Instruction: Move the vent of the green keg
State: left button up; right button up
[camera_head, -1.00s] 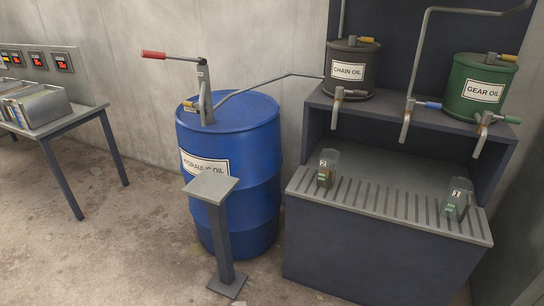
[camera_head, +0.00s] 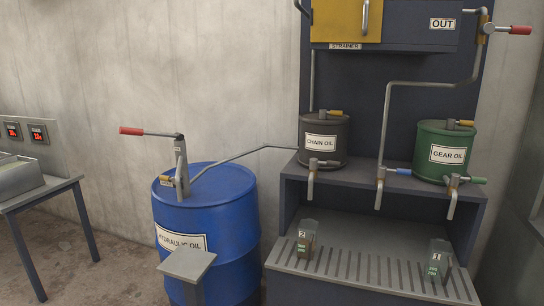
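The green keg (camera_head: 431,163), labelled GEAR OIL, stands on the right of the dark shelf in the head view. Its vent (camera_head: 460,123) is a small piece on the lid with a yellow handle pointing right. A tap with a green handle (camera_head: 477,180) is on the keg's lower front. Neither of my grippers shows in the view.
A dark keg (camera_head: 324,150) labelled CHAIN OIL stands left on the same shelf, with its own yellow-handled vent. A pipe with a blue-handled valve (camera_head: 398,171) hangs between the kegs. A grated tray (camera_head: 370,268) holds two small cans below. A blue drum (camera_head: 213,220) with a red-handled pump stands left.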

aim_at(450, 124)
jog(key=z, duration=1.25)
jog(key=i+l+u, duration=0.1)
jog(key=l, duration=0.4)
jog(key=i+l, duration=0.2)
jog(key=l, duration=0.25)
jog(key=i+l+u, duration=0.15)
jog(key=l, duration=0.35)
jog(key=i+l, duration=0.1)
jog(key=l, duration=0.4)
jog(key=i+l+u, duration=0.15)
jog(key=l, duration=0.4)
